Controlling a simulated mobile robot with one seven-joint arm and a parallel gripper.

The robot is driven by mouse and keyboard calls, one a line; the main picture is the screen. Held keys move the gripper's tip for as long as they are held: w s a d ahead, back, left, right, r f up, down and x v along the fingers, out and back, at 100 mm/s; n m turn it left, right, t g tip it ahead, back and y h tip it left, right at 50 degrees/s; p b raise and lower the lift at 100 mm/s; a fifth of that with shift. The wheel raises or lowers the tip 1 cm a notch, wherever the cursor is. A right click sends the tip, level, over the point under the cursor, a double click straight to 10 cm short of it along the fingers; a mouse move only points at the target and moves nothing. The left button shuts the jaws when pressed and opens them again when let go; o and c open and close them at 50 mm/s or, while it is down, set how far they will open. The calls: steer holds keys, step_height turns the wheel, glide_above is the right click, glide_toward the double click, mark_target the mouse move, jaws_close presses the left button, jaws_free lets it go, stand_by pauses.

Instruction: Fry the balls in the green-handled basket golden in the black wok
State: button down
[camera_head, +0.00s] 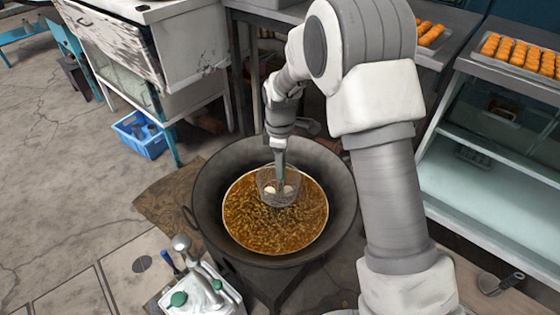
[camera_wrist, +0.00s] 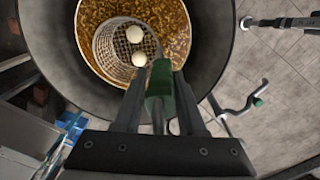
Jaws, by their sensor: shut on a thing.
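The black wok (camera_head: 210,185) stands in the middle of the head view, holding bubbling golden-brown oil (camera_head: 250,225). My gripper (camera_wrist: 158,98) is shut on the green handle (camera_wrist: 160,82) of the wire basket (camera_wrist: 112,60). The basket also shows in the head view (camera_head: 279,198), at the far part of the oil, and appears to dip into it. Two pale, cream-white balls (camera_wrist: 136,35) (camera_wrist: 139,59) lie in the basket. How deep the basket sits in the oil is hard to tell.
A metal stand with green-tipped levers (camera_head: 205,295) is in front of the wok. Trays of orange-brown fried pieces (camera_head: 515,55) lie on the shelves at the right. A worn cabinet (camera_head: 150,50) and a blue crate (camera_head: 140,135) stand at the back left. The left floor is open.

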mark_target(280, 198)
step_height(280, 198, down, 18)
steer(key=b, duration=1)
steer(key=shift+r+b, duration=0.25)
steer(key=shift+b, duration=0.05)
stand_by(5.9)
